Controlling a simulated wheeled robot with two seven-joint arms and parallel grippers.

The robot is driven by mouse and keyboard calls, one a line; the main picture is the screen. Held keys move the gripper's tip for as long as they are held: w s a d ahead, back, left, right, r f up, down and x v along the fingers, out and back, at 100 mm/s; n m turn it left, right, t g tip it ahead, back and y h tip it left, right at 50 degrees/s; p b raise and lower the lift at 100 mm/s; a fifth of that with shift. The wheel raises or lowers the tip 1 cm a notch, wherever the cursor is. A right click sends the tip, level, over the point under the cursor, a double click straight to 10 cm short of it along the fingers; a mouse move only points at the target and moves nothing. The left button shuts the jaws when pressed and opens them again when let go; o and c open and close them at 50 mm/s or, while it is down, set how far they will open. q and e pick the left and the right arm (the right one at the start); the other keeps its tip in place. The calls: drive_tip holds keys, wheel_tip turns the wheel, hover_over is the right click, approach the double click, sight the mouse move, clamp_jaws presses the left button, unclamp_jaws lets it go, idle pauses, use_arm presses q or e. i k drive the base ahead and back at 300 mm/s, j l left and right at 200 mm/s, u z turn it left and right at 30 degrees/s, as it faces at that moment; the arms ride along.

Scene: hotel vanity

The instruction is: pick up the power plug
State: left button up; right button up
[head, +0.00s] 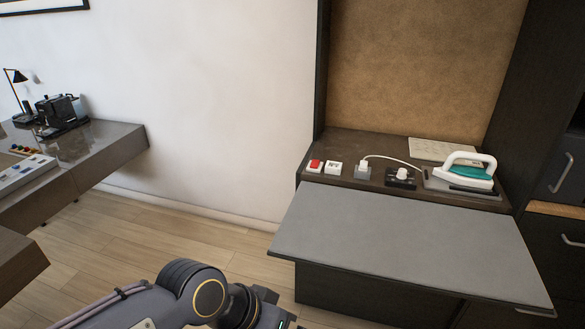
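A small white power plug (363,164) stands upright on a grey block (363,174) on the dark shelf. A thin white cord arcs from it to the right, towards the iron (467,172). To its right, a black square block (401,180) with a round white piece on top sits on the shelf. My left gripper (284,321) is only partly in view at the bottom edge, well below and left of the plug and apart from it. Its fingertips are cut off, so I cannot tell if it is open. My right gripper is not in view.
A grey ironing board (400,240) juts out in front of the dark shelf (345,148), its top clear. Red (314,166) and white (333,168) blocks sit left of the plug. The iron rests on a tray at right. A desk (95,150) stands at left.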

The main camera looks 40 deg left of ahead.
sight(363, 167)
drive_tip(key=u, duration=0.95)
drive_tip(key=i+j+u, duration=0.7)
drive_tip(key=i+u, duration=0.25)
drive_tip(key=i+j+u, duration=0.1)
drive_tip(key=i+u, duration=0.35)
drive_tip(key=i+z, duration=0.3)
drive_tip(key=i, duration=0.25)
drive_tip(key=i+j+z, duration=0.2)
drive_tip(key=i+z, duration=0.15)
drive_tip(key=i, duration=0.15)
drive_tip(key=i+l+z, duration=0.1)
drive_tip(key=i+z, duration=0.15)
drive_tip(key=z, duration=0.25)
drive_tip(key=i+z, duration=0.3)
drive_tip(key=z, duration=0.15)
drive_tip(key=i+z, duration=0.3)
drive_tip(key=z, duration=0.2)
drive_tip(key=i+j+z, duration=0.2)
drive_tip(key=z, duration=0.3)
drive_tip(key=i+j+z, duration=0.1)
drive_tip(key=i+z, duration=0.3)
drive_tip(key=i+j+z, duration=0.15)
drive_tip(key=z, duration=0.25)
